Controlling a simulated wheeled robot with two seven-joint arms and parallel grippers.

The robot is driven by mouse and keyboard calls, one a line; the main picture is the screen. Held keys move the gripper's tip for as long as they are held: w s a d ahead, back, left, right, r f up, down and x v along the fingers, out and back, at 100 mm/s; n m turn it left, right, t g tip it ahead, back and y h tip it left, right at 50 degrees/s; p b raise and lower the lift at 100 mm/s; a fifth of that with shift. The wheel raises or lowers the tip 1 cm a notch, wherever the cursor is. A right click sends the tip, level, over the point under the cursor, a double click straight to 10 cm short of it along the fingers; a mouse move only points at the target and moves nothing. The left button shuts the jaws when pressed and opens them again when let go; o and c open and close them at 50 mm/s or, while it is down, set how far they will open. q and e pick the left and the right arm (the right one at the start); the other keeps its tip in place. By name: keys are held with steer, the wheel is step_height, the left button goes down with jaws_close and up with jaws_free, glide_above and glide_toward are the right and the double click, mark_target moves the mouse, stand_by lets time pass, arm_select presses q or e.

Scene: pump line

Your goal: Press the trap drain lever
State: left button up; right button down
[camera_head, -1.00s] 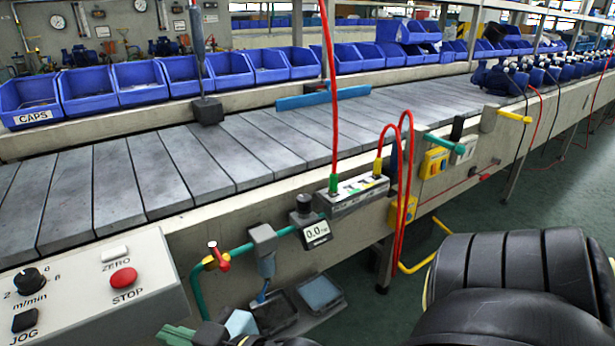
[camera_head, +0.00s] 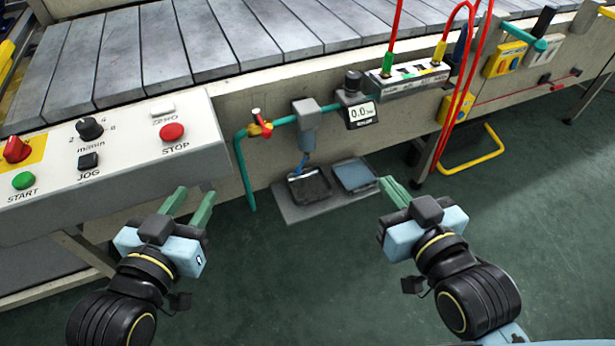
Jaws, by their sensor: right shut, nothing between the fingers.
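The trap (camera_head: 306,114) is a grey block with a bluish bowl, mounted in the teal air pipe (camera_head: 283,121) on the front of the conveyor frame. A small blue lever (camera_head: 299,164) hangs at its lower end, above a dark tray (camera_head: 309,187). It looks like the drain lever, though it is small and its exact shape is hard to tell. My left gripper (camera_head: 189,203) is open and empty, below the control panel and left of the trap. My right gripper (camera_head: 390,187) is shut and empty, right of and lower in the picture than the trap. Neither touches the lever.
A red-handled valve (camera_head: 260,124) and a gauge reading 0.0 (camera_head: 361,113) flank the trap. The control panel (camera_head: 105,150) juts out at left. A blue-grey pad (camera_head: 355,174) lies beside the tray. Red hoses (camera_head: 458,88) hang at right.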

arm_select(q)
steer(key=shift+f, duration=0.1)
arm_select(e)
steer(key=shift+w+r, duration=0.1)
